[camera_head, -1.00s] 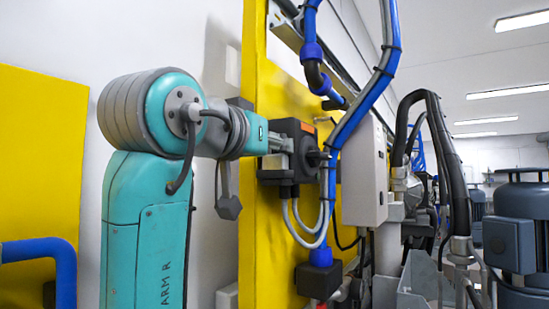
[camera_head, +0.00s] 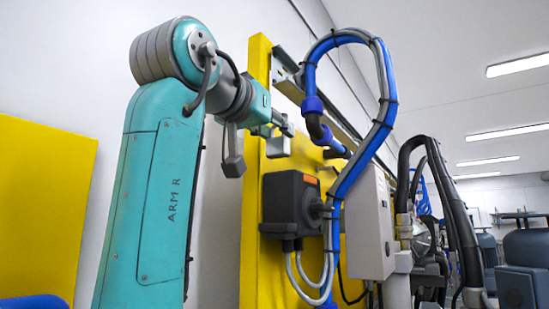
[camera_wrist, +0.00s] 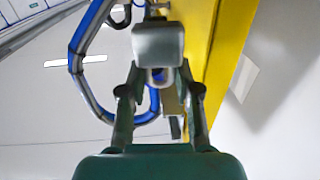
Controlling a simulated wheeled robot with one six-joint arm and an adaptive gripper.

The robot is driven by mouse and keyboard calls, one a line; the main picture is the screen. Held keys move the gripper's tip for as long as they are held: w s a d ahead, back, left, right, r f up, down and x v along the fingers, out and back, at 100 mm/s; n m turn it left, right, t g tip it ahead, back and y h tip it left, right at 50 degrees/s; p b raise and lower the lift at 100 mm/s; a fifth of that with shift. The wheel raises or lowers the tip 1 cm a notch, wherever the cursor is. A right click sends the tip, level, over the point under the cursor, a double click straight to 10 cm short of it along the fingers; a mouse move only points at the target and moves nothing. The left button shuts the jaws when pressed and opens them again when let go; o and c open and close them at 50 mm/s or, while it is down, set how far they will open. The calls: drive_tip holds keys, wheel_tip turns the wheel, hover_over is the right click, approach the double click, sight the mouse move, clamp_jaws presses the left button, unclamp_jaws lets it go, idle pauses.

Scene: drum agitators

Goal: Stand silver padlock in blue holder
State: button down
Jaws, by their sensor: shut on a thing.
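My gripper (camera_head: 286,126) is at the end of the raised teal arm, in front of the yellow panel and above a black box. It is shut on a silver-grey block, which I take for the silver padlock (camera_head: 278,147). The block hangs just below the fingertips in the head view. In the wrist view the padlock (camera_wrist: 158,42) is at the tips of my gripper (camera_wrist: 158,76), with a rounded silver part between the fingers. I cannot make out a blue holder for certain in either view.
The yellow panel (camera_head: 256,100) carries a black box (camera_head: 291,203) with grey cables. A thick blue hose (camera_head: 362,165) loops close to the right of my gripper. A grey cabinet (camera_head: 370,225) stands behind it.

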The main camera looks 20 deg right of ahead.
wheel_tip(320, 180, up, 9)
idle(1.0)
drive_tip(key=shift+s+a+f, duration=0.1)
drive_tip(key=v, duration=1.3)
drive_tip(key=shift+s, duration=0.25)
idle(0.9)
drive_tip(key=shift+a, duration=0.15)
